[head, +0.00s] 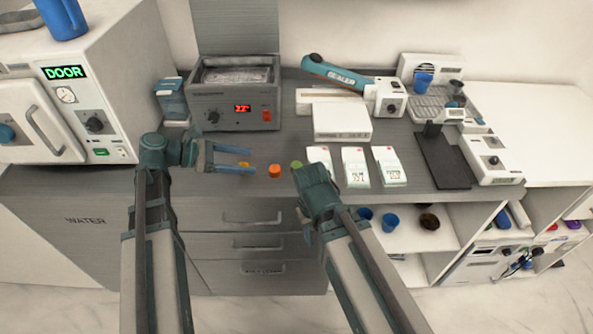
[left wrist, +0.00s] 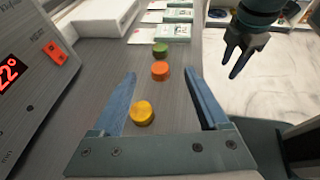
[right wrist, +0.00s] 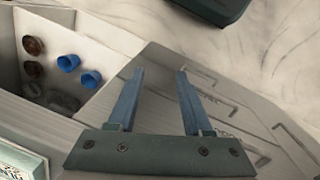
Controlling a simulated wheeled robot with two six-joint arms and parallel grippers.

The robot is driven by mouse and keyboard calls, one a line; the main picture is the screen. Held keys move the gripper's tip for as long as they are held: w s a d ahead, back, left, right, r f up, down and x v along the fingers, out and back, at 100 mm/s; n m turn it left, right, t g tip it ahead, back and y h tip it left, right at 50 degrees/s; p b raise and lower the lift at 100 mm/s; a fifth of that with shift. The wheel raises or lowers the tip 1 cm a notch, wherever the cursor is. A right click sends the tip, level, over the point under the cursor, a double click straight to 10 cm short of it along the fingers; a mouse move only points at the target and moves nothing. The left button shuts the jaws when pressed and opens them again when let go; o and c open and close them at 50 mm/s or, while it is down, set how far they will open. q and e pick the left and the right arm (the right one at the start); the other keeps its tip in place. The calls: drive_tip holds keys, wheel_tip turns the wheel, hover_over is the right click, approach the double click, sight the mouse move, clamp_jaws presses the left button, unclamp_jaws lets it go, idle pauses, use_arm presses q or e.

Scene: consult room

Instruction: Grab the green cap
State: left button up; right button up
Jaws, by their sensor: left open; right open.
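The green cap (head: 296,164) lies on the grey counter near its front edge, partly behind my right wrist in the head view. The left wrist view shows it whole (left wrist: 160,49), the farthest of three caps in a row. The orange cap (head: 274,171) is in the middle and the yellow cap (left wrist: 141,113) is nearest. My left gripper (head: 248,160) is open and low over the counter, with the yellow cap between its fingers, not gripped. My right gripper (right wrist: 160,72) is open and empty, in front of the counter edge near the green cap, pointing down past the drawers.
Several white and green packs (head: 356,167) lie right of the green cap. A grey heater box (head: 234,118) stands behind the left gripper. A white box (head: 342,121) and a sealer (head: 390,97) stand farther back. Open shelves with blue cups (head: 390,222) are below right.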

use_arm(q)
drive_tip(key=b, duration=0.3)
approach(292, 166)
drive_tip(key=x, duration=0.4)
drive_tip(key=shift+d+f, duration=0.1)
drive_tip(key=shift+d, duration=0.05)
drive_tip(key=b+x, duration=0.2)
drive_tip(key=x, duration=0.2)
drive_tip(key=shift+w+d+f, duration=0.1)
drive_tip(key=shift+d+f, duration=0.1)
drive_tip(key=shift+w+d, duration=0.1)
drive_tip(key=shift+d, duration=0.25)
clamp_jaws()
